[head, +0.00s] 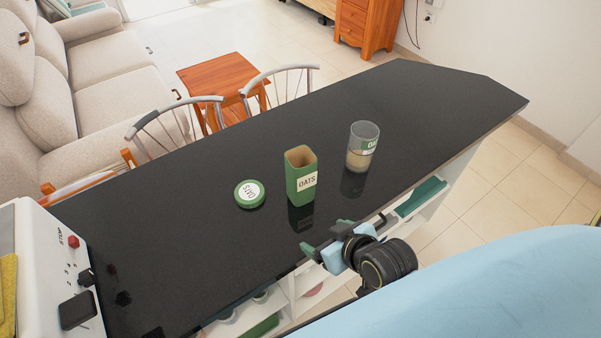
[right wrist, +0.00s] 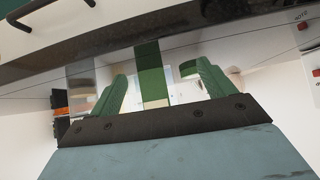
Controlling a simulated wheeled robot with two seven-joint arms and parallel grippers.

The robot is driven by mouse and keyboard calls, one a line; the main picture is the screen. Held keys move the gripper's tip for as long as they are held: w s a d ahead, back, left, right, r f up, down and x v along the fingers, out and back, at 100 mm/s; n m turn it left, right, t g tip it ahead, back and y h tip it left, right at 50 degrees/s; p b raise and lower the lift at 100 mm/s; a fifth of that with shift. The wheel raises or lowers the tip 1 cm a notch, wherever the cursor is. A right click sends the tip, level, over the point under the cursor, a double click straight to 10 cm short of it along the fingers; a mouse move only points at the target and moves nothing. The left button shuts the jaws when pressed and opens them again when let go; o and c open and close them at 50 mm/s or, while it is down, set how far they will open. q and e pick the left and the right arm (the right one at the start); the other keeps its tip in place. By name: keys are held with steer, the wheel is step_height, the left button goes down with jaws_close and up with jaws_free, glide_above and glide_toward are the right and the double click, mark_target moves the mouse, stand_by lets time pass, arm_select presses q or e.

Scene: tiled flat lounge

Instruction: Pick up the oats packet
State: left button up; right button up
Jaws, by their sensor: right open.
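The oats packet (head: 302,184) is a tall green open-topped box with a white OATS label. It stands upright on the black counter (head: 200,225). My right gripper (head: 326,236) is at the counter's near edge, in front of the packet and apart from it. It is open and empty. In the right wrist view, which looks upside down, the packet (right wrist: 152,75) shows beyond and between the green fingers (right wrist: 162,88). My left gripper is not in view.
A clear jar (head: 362,150) with an OATS label stands right of the packet. A round green OATS lid (head: 249,194) lies to its left. A white machine (head: 55,265) with a red button is at the counter's left end. Chairs (head: 180,125) stand behind the counter.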

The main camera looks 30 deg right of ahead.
mark_target(301, 179)
steer(key=w+d+r+m+t+h, duration=0.1)
steer(key=w+d+r+t, duration=0.1)
steer(key=w+r+t, duration=0.3)
steer(key=shift+g, duration=0.3)
steer(key=x, duration=1.1)
steer(key=shift+w+a+r, duration=0.1)
steer(key=shift+w+a, duration=0.05)
steer(key=shift+w, duration=0.25)
steer(key=shift+r, duration=0.1)
steer(key=c, duration=1.2)
